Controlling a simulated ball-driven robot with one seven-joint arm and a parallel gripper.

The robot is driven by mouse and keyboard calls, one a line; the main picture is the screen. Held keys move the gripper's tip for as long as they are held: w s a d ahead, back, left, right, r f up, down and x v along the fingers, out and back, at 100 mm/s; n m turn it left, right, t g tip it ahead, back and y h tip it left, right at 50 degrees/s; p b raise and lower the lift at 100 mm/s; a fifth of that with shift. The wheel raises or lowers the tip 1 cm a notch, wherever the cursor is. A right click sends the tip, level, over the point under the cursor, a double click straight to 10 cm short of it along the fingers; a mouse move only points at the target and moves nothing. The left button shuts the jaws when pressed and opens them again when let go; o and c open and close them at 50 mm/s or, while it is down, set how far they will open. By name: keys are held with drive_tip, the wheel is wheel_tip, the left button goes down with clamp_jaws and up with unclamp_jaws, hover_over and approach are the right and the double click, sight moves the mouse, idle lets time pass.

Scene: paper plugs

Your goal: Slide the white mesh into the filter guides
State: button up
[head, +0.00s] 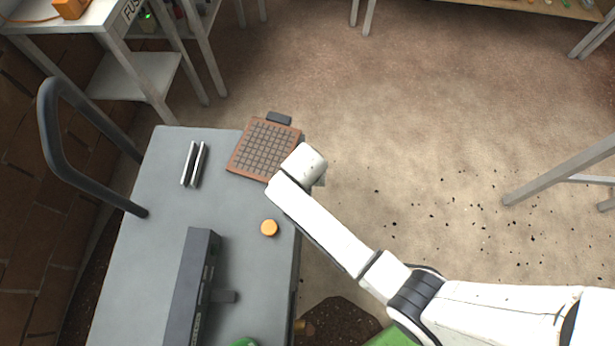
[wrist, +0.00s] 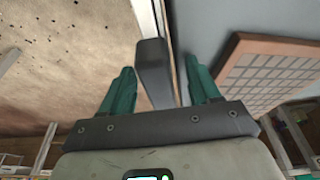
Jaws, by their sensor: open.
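A square mesh panel (head: 264,149) with a brown-orange frame lies at the far right corner of the grey cart top. It also shows at the right of the wrist view (wrist: 270,75), its grid paler there. Two thin parallel rails (head: 194,164), which look like the filter guides, stand left of it. My gripper (wrist: 159,66) is open at the cart's right edge, beside the panel and apart from it. A dark grey block (wrist: 152,72) shows between its teal fingers, with gaps on both sides. In the head view my wrist hides the fingers and the panel's right corner.
A dark grey tab (head: 279,118) sits by the panel's far edge. A yellow-orange cap (head: 269,228) and a long dark box (head: 191,290) stand on the cart (head: 150,240). A black handle (head: 55,150) rises at its left.

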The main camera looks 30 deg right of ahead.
drive_tip(key=shift+r, duration=0.1)
drive_tip(key=shift+r+p, duration=2.7)
drive_tip(key=v, duration=1)
drive_tip(key=shift+s+r, duration=0.15)
drive_tip(key=shift+r, duration=0.15)
